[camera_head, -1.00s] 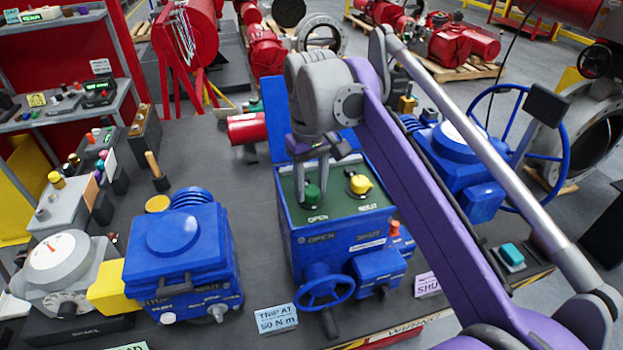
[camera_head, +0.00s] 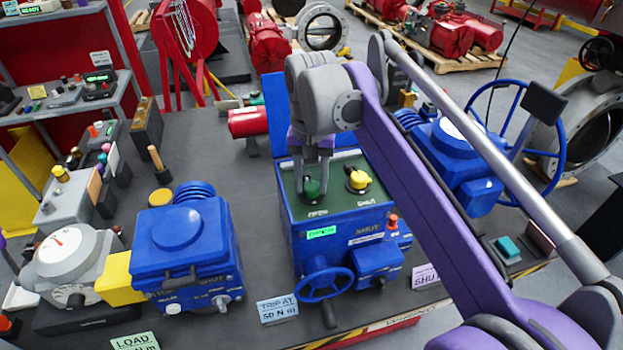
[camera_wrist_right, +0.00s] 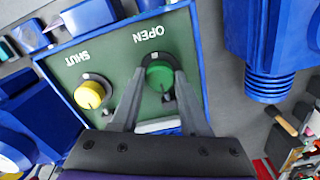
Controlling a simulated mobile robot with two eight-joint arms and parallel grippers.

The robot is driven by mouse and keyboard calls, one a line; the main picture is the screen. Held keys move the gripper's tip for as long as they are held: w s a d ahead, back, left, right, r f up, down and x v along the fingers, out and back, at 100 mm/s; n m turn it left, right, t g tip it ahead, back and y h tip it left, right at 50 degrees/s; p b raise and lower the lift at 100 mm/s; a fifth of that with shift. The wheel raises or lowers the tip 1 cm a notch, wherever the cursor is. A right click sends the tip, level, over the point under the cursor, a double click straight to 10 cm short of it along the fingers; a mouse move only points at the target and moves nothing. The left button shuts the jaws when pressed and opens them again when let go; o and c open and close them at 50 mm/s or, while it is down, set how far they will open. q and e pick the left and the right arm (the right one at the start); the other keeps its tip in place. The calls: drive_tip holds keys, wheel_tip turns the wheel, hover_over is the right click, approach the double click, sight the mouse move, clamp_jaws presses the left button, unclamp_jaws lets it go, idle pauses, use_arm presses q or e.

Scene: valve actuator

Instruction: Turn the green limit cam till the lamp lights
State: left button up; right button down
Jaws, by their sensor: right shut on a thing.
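The green limit cam (camera_head: 311,188) is a round knob on the dark green top panel (camera_head: 338,200) of the open blue actuator box, by the OPEN lettering. It also shows in the right wrist view (camera_wrist_right: 159,76). My right gripper (camera_head: 312,178) points down with its two fingers shut on the green cam, one on each side; the fingers show in the right wrist view (camera_wrist_right: 160,88). The OPEN lamp (camera_head: 321,232) on the box front glows bright green. The yellow cam (camera_head: 358,180) sits beside it, by the SHUT lettering in the wrist view. My left gripper is out of view.
A blue handwheel (camera_head: 325,284) projects from the box front. Another blue actuator (camera_head: 182,245) stands to the left, joined to a grey dial unit (camera_head: 68,255). A blue actuator with a large wheel (camera_head: 463,150) stands behind my right arm. The bench between is mostly clear.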

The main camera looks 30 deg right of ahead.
sight(312, 185)
drive_tip(key=shift+r, duration=0.1)
idle(0.3)
drive_tip(key=shift+c, duration=2)
unclamp_jaws()
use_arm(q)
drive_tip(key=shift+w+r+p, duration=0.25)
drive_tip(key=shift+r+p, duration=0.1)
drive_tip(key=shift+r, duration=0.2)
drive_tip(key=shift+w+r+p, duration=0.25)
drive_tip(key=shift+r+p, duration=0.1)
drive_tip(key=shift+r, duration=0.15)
use_arm(e)
wheel_tip(312, 185, up, 11)
drive_tip(key=shift+f, duration=0.2)
